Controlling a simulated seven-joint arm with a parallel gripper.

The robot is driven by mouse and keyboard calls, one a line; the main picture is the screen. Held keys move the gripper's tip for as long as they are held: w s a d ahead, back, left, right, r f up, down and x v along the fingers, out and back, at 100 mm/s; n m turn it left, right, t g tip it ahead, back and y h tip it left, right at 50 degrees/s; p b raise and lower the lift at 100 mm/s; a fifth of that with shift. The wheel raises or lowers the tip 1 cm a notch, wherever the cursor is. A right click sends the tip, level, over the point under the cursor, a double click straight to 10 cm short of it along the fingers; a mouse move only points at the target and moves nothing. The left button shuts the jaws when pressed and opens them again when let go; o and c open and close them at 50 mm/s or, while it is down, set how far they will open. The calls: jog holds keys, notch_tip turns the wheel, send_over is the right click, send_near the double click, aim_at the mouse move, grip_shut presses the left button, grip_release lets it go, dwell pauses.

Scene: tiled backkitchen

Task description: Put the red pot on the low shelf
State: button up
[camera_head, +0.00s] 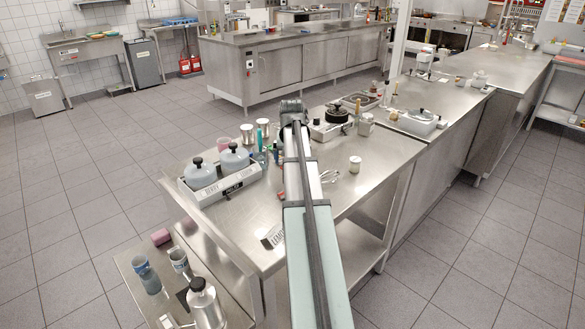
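I cannot make out a clearly red pot. Two grey pots with black knobs (198,176) (234,159) stand in a labelled tray at the left of the steel table. A dark pot (337,113) sits on a small cooker farther back. A low steel shelf (130,262) projects at the lower left, below the table top. Another shelf (352,243) shows under the table at right. My arm reaches away over the table; my gripper (292,106) is at its far dark end. Its fingers are hidden, so its opening and any hold cannot be seen.
Cups (141,266), a silver kettle-like vessel (203,300) and a pinkish block (161,237) are on the low left shelf. Small jars, bottles and utensils crowd the table near my arm. The table top (350,197) is fairly clear at front right.

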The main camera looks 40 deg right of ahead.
jog(key=shift+x, duration=2.3)
jog(key=shift+d+r, duration=0.1)
jog(key=shift+d, duration=0.05)
jog(key=shift+c, duration=0.2)
